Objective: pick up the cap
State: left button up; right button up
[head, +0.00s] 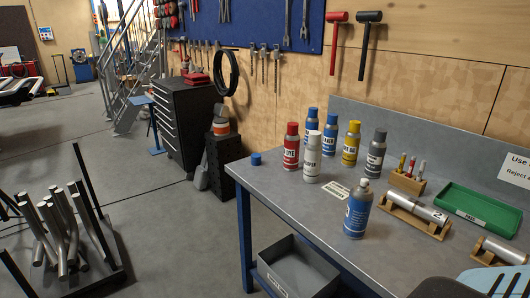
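A small blue cap (256,159) sits alone at the far left corner of the grey workbench (300,196), close to the edge. A blue spray can (357,214) stands upright nearer the front of the bench with its pale top uncovered. Neither of my grippers can be made out in the head view. Nothing touches the cap.
Several capped cans, including red (291,150), white (312,162) and yellow (351,148), stand right of the cap. A pen block (407,184), metal cylinder (415,208) and green tray (478,209) are further right. The bench around the cap is clear.

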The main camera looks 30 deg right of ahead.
aim_at(256, 158)
jog(key=i+j+z, duration=0.1)
jog(key=i+z, duration=0.2)
jog(key=z, duration=0.15)
jog(key=i+j+z, duration=0.25)
jog(key=z, duration=0.2)
jog(key=i+j+z, duration=0.3)
jog(key=z, duration=0.15)
jog(key=i+j+z, duration=0.2)
jog(key=j+z, duration=0.3)
jog(key=i+j+z, duration=0.1)
jog(key=j+z, duration=1.3)
jog(key=j, duration=0.3)
jog(key=k, duration=0.05)
